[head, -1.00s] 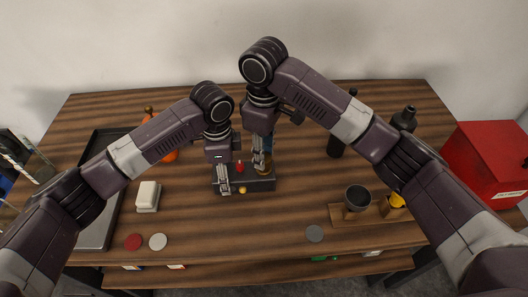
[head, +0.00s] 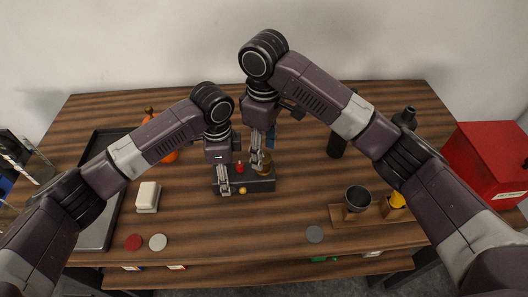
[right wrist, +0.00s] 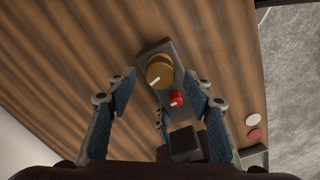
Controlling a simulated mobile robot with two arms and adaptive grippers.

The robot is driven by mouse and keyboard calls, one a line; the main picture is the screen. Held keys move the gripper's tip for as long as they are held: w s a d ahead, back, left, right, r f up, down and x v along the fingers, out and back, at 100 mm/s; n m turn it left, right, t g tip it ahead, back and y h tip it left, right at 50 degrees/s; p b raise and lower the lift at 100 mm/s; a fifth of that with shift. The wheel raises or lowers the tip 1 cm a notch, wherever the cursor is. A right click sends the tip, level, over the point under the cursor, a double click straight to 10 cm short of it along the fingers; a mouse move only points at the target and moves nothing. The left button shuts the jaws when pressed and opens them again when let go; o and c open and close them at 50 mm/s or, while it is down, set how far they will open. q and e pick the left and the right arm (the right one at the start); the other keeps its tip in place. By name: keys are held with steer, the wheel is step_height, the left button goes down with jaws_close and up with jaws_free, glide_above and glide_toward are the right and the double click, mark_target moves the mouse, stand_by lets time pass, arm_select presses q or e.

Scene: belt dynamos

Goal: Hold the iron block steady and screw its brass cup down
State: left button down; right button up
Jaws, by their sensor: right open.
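The dark iron block (head: 262,185) lies on the wooden table below both arms. It carries the brass cup (right wrist: 159,73), with a pale mark on its top, and a red knob (right wrist: 176,99). In the head view the cup (head: 265,168) is partly covered by my right gripper (head: 262,158). That gripper is open, its fingers apart above the cup; they also show in the right wrist view (right wrist: 160,100). My left gripper (head: 224,181) is at the block's left end, shut on it; its far finger is mostly hidden. A small brass knob (head: 243,191) is on the block's front.
A dark tray (head: 98,230) and a white block (head: 148,196) are at left. Red (head: 133,242), white (head: 158,242) and grey (head: 314,234) discs lie in front. A wooden holder (head: 362,215) with a dark cup (head: 358,198) is at right, before a red box (head: 485,165).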

mark_target(264, 157)
step_height(264, 157, up, 11)
steer(key=shift+f, duration=0.2)
stand_by(0.6)
arm_select(q)
steer(key=c, duration=0.8)
jaws_free()
